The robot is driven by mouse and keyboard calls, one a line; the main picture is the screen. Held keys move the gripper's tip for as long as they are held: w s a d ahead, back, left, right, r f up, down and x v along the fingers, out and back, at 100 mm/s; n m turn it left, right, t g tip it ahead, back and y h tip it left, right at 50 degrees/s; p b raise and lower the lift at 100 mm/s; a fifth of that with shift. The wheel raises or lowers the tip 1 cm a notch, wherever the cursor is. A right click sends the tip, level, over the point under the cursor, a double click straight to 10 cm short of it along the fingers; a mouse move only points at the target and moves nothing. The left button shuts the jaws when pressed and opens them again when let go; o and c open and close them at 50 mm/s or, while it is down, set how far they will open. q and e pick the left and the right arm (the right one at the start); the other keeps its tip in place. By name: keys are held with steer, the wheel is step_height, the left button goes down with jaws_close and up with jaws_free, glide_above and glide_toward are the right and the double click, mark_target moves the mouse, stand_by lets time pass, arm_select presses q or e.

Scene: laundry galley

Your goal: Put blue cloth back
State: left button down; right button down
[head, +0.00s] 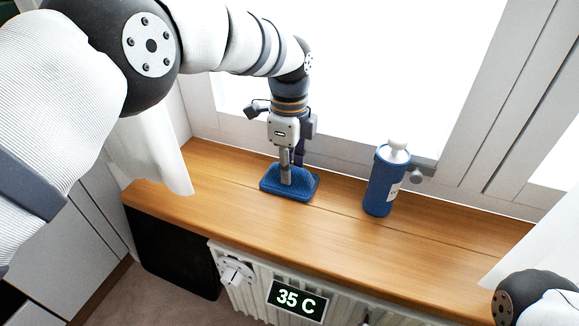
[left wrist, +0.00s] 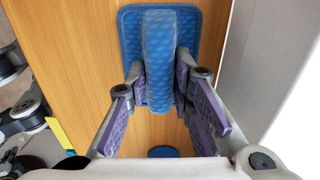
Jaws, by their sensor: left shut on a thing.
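The blue cloth (head: 302,193) lies flat on the wooden sill, near the window side, as a small textured rectangle. My left gripper (head: 291,168) points down over it. In the left wrist view, the purple-padded fingers of my left gripper (left wrist: 163,85) are shut on a raised blue ridge at the middle of the cloth (left wrist: 186,22). The flat part still appears to rest on the wood. My right gripper is out of view; only part of my right arm shows at the lower right.
A blue bottle (head: 381,190) with a white top stands on the sill (head: 245,215) right of the cloth. A radiator (head: 345,314) with a "35 C" display (head: 297,300) is below. White curtains hang at both sides. The sill is bare left of the cloth and right of the bottle.

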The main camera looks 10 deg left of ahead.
arm_select(q)
steer(key=c, duration=1.4)
jaws_free()
step_height(320, 180, up, 12)
steer(key=shift+r+p, duration=0.1)
steer(key=shift+p, duration=0.8)
